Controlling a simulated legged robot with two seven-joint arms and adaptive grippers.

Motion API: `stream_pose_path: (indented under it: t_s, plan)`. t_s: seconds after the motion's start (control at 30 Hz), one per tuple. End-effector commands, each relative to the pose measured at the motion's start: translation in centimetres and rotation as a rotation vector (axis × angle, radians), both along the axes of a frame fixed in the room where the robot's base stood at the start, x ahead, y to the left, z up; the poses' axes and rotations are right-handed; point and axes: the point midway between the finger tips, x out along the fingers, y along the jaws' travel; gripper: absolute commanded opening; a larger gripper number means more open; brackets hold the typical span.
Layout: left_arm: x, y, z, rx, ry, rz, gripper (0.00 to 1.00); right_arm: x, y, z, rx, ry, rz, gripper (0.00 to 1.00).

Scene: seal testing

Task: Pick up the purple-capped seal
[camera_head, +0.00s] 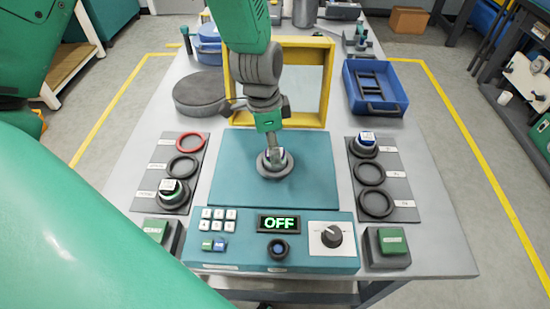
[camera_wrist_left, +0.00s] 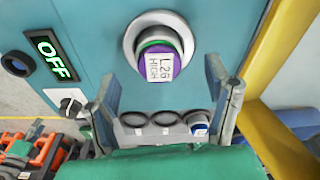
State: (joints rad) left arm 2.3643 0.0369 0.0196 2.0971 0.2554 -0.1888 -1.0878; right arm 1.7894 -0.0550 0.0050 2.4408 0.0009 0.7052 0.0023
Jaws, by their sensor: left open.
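The purple-capped seal (camera_wrist_left: 177,66) sits in a round light-grey seat on the teal plate (camera_head: 230,185). Its white label reads L26 HIGH, and a green band shows around it. In the head view my left gripper (camera_head: 272,143) is over the middle of the plate, right at this seal, and mostly hides it. In the left wrist view my left gripper (camera_wrist_left: 162,72) is open, with its two fingers apart and nothing between the pads. The seal shows beyond the fingertips; I cannot tell the exact gap. My right gripper is not in view.
A left rack (camera_head: 150,178) holds a red ring, a black ring and a capped seal. A right rack (camera_head: 400,183) holds a blue-capped seal and two black rings. A yellow frame (camera_head: 328,85) stands behind the plate, a blue bin (camera_head: 398,82) beside it. The control panel (camera_head: 200,257) reads OFF.

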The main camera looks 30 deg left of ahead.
Motion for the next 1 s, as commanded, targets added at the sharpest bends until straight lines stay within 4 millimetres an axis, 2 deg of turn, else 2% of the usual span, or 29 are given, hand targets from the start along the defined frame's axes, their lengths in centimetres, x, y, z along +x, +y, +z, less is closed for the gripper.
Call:
stream_pose_path:
  t_s: [0.2,0.33,0.53,0.57,0.6,0.73,1.0]
  plan:
    - [0.3,-0.2,-3.5,-0.003,0.003,0.001,0.72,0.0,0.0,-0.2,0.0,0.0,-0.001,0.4]
    - [0.3,-0.2,-4.3,-0.003,0.002,0.001,0.72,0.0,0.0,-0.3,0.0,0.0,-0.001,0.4]
    - [0.3,-0.2,-4.3,-0.003,0.0,0.001,0.72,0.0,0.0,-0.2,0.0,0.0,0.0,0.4]
    - [0.3,-0.2,-4.3,-0.001,0.0,0.001,0.65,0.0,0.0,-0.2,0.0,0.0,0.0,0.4]
    - [0.3,-0.3,-4.3,-0.002,0.001,0.001,0.5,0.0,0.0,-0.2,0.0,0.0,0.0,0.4]
    - [0.4,-0.3,-4.3,-0.001,0.001,0.001,0.05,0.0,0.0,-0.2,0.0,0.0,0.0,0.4]
    - [0.4,-0.3,-4.1,-0.002,-0.002,0.0,0.04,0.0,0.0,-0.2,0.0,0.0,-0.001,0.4]
